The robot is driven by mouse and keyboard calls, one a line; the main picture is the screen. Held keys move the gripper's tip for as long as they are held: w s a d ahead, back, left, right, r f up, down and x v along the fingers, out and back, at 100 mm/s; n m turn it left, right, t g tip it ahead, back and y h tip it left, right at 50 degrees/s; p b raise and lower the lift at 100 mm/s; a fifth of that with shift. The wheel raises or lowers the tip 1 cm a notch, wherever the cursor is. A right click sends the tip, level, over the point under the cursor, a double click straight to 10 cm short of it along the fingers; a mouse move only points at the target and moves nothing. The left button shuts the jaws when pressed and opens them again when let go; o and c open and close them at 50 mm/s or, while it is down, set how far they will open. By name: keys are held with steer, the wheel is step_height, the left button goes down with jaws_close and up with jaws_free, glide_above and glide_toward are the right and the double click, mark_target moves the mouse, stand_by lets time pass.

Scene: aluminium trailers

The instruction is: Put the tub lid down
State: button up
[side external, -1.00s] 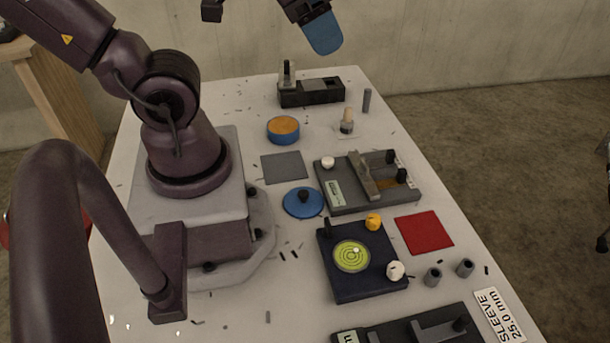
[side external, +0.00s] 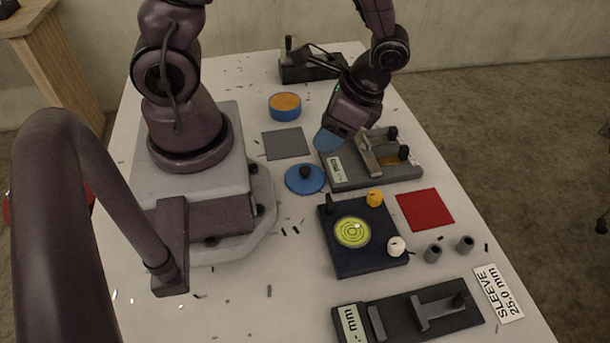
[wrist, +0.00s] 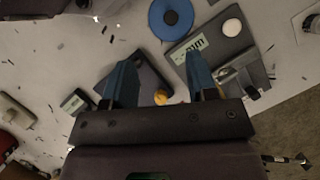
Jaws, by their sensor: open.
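The tub lid, a blue disc with a dark knob (side external: 293,182), lies on the white table in the side view, in front of the grey square pad (side external: 286,144). It also shows at the top of the wrist view (wrist: 159,28). The blue tub (side external: 285,113) with orange contents stands behind the pad, uncovered. My gripper (side external: 327,142) has blue fingers and is up and to the right of the lid, near the left end of the grey gauge fixture. In the wrist view my gripper (wrist: 161,78) is open, with nothing held between the fingers.
The grey gauge fixture (side external: 345,180) and a dark block with a yellow-green round level (side external: 370,262) stand right of the lid. A red square (side external: 425,209) lies farther right. A black fixture (side external: 310,72) is at the back. Small dark bits are scattered about.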

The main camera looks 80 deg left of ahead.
steer(key=m, duration=0.1)
glide_above(305, 169)
steer(key=w+d, duration=0.2)
step_height(305, 169, down, 7)
steer(key=shift+r, duration=0.15)
steer(key=shift+w+a+x, duration=0.15)
steer(key=shift+x, duration=1.4)
steer(key=shift+w+a+x, duration=0.1)
steer(key=shift+w+x, duration=0.05)
steer(key=shift+x, duration=1.45)
jaws_close()
